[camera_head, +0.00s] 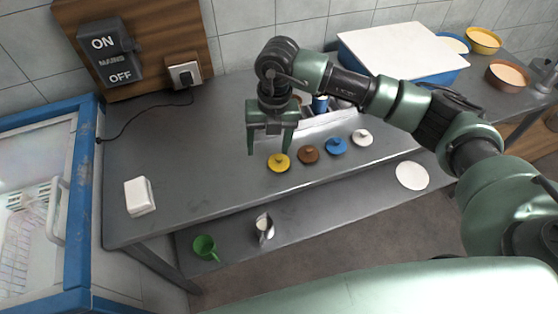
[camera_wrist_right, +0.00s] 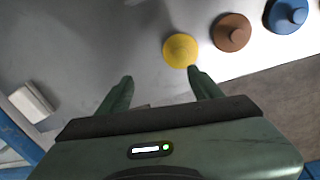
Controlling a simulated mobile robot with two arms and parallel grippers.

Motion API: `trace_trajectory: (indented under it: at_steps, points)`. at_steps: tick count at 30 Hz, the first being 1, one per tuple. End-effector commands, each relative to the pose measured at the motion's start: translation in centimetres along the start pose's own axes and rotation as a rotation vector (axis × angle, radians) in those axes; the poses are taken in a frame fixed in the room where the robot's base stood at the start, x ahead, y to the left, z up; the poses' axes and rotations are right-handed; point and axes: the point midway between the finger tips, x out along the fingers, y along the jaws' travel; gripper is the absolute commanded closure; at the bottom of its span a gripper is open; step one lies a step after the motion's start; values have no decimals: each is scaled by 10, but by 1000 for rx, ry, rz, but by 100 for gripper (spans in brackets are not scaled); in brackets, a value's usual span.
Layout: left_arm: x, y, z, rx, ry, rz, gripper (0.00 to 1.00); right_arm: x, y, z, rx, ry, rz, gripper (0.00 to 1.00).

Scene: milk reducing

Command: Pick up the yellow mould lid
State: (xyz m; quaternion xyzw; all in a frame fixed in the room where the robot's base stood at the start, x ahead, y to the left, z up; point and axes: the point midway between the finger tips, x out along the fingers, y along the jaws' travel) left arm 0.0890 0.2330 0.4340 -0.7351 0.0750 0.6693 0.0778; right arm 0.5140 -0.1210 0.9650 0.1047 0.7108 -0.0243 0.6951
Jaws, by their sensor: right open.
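The yellow mould lid (camera_head: 279,162) is a round disc with a small knob, lying on the grey metal worktop near its front edge. My right gripper (camera_head: 266,152) is open and empty, just left of the lid in the head view. In the right wrist view the yellow lid (camera_wrist_right: 181,50) lies beyond the fingertips of the gripper (camera_wrist_right: 160,75), nearer the right finger, and is not between the fingers. My left gripper is not in view.
Brown (camera_head: 308,154), blue (camera_head: 336,145) and white (camera_head: 362,137) lids stand in a row to the right of the yellow one. A white block (camera_head: 139,196) lies at the left. The worktop's left middle is clear.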

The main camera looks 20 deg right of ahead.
Motion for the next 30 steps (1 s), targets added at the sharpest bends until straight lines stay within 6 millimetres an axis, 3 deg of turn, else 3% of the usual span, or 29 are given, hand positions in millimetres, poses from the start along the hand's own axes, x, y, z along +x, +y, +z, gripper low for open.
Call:
trace_trajectory:
  at_steps: [1,5,21,29,30]
  points:
    - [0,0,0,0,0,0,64,-5,-14,8,22,-19,-55,35]
    - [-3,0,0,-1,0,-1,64,-2,-30,14,49,-33,-116,35]
    - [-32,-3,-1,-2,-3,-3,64,64,-35,14,45,-32,-113,35]
    - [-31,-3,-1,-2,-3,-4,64,69,-35,14,44,-34,-110,35]
    - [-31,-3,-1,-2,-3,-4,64,69,-35,14,44,-34,-110,43]
